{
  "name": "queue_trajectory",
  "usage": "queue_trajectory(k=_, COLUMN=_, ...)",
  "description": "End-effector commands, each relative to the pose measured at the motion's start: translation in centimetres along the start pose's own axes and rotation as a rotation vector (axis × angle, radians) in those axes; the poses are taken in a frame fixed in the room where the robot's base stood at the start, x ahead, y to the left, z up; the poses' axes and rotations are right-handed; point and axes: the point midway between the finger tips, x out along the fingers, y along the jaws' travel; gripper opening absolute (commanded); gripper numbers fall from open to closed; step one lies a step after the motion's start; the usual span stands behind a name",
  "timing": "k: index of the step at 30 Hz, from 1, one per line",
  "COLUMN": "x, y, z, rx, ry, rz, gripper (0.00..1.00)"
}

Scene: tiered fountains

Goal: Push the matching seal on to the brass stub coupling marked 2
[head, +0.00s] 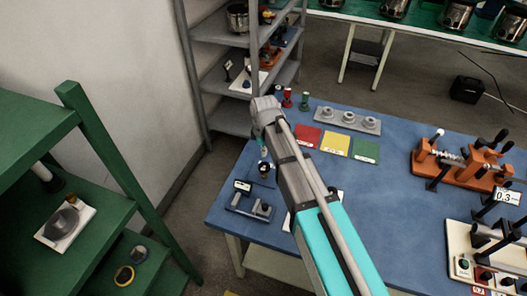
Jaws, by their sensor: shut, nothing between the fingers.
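My gripper (263,168) points down at the left part of the blue table, below the grey wrist of my arm. It is small and partly hidden by the arm, and its fingers look shut and empty. Just below it is a dark fixture (250,208) with short upright cylinders and a small white label (243,186); the label's marking is too small to read. I cannot tell whether one of these cylinders is the brass stub coupling marked 2. A yellow-rimmed dark ring (124,275) lies on the lower green shelf at left; I cannot tell whether it is the matching seal.
The blue table (385,215) has bare room right of my arm. Red, yellow and green squares (337,144) lie before a grey block (347,121). Orange clamps (465,165) stand at right. A green rack (95,150) stands left, a grey shelf (225,85) behind.

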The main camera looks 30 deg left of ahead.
Motion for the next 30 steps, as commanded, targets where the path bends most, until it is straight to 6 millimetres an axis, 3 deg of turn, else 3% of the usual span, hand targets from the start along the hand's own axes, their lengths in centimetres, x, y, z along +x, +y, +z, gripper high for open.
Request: queue_trajectory(k=30, x=5.8, y=0.0, z=0.0, rx=0.000, ry=0.000, rz=0.000, gripper=0.00)
